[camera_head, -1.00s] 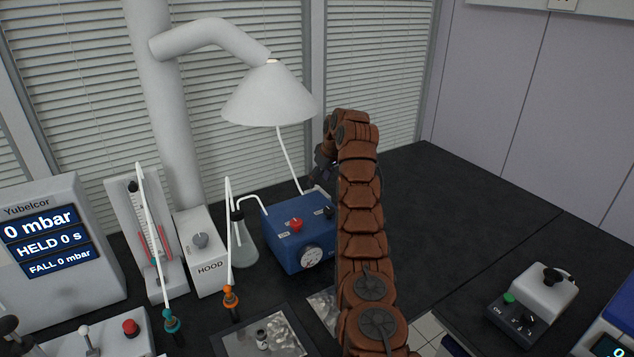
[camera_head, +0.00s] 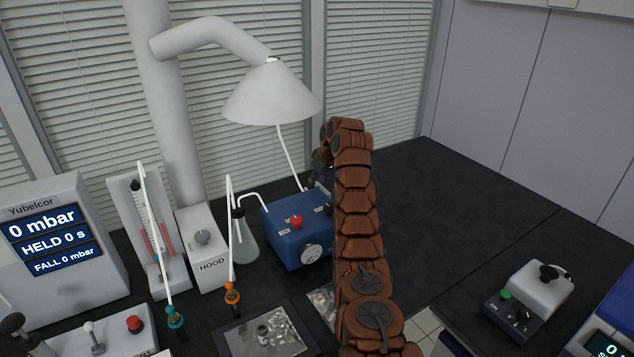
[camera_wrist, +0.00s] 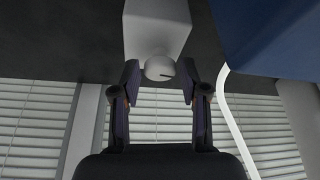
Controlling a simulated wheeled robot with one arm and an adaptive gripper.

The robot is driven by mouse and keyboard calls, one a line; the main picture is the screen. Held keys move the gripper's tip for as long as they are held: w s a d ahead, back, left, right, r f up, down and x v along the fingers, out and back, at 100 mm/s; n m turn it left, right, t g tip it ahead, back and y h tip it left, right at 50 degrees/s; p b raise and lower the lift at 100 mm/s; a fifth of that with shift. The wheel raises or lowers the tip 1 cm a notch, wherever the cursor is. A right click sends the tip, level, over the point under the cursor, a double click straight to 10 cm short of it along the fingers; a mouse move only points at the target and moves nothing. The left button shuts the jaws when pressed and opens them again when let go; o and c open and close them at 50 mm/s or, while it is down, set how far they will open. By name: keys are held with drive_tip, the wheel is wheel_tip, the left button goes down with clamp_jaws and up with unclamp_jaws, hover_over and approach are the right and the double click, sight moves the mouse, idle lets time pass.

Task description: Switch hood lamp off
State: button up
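In the head view my arm mostly hides the gripper.
A blue box (camera_head: 287,244) with a red knob and gauge stands right of the HOOD box; a flask (camera_head: 245,245) is between them. A tube stand (camera_head: 143,220) and a display unit (camera_head: 60,240) are at left. The bench's right part is clear.

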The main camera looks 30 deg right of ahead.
clamp_jaws()
